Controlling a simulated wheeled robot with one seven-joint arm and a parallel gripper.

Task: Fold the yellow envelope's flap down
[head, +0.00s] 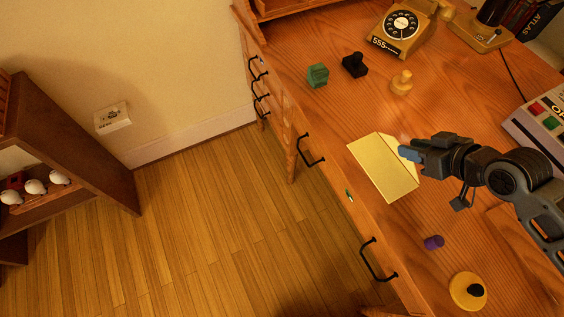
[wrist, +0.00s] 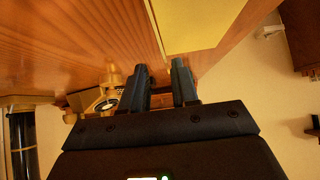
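The yellow envelope (head: 375,172) lies on the wooden desk near its front edge. A paler strip along its right side, the flap (head: 402,167), appears to stand up from the body. My gripper (head: 407,153) is just right of this strip at the envelope's upper right; I cannot tell whether it touches. In the wrist view the envelope (wrist: 200,22) shows at the top, beyond the fingertips. There my gripper (wrist: 159,68) has its two dark fingers apart with nothing between them.
A green block (head: 317,75), a black stamp (head: 355,65) and a yellow stamp (head: 401,82) stand behind the envelope, with a telephone (head: 400,30) farther back. A purple cylinder (head: 433,242) and a yellow round object (head: 464,293) are in front. A keyed machine (head: 545,125) is at right.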

